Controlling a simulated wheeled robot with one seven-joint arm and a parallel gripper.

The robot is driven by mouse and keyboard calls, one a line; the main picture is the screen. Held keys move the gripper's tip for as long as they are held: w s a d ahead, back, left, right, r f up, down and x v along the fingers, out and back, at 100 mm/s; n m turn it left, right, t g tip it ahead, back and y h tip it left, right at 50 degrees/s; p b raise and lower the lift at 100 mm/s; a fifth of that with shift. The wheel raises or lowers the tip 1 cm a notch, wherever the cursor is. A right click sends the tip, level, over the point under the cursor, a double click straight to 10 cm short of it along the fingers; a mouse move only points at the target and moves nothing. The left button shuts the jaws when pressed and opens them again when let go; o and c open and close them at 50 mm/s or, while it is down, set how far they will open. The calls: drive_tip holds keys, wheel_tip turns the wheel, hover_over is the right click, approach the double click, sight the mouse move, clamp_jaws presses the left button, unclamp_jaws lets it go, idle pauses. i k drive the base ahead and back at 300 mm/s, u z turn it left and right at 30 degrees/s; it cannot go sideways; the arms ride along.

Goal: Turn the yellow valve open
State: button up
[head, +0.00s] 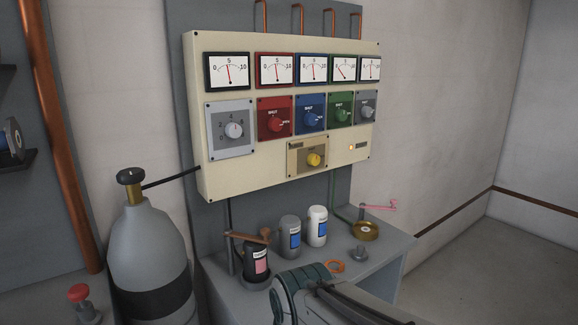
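The yellow valve (314,159) is a small round knob on a tan square plate, low on the front of the cream panel (230,176). It is in plain view, with nothing in front of it. Its markings and pointer are too small to read surely. Part of my arm shows at the bottom centre, below the panel and apart from the valve. My gripper's fingers do not show.
Red (276,119), blue (311,117) and green (341,114) knobs sit above the valve, under several dials. A grey cylinder (150,245) stands at left. Several bottles and small parts stand on the grey bench (385,258) below the panel. The air before the panel is clear.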

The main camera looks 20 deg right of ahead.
sight(313, 160)
drive_tip(key=z, duration=0.05)
drive_tip(key=k, duration=1.2)
drive_tip(key=z, duration=0.6)
drive_tip(key=i, duration=0.45)
drive_tip(key=z, duration=0.5)
drive_tip(key=i, duration=1.25)
drive_tip(key=u, duration=0.85)
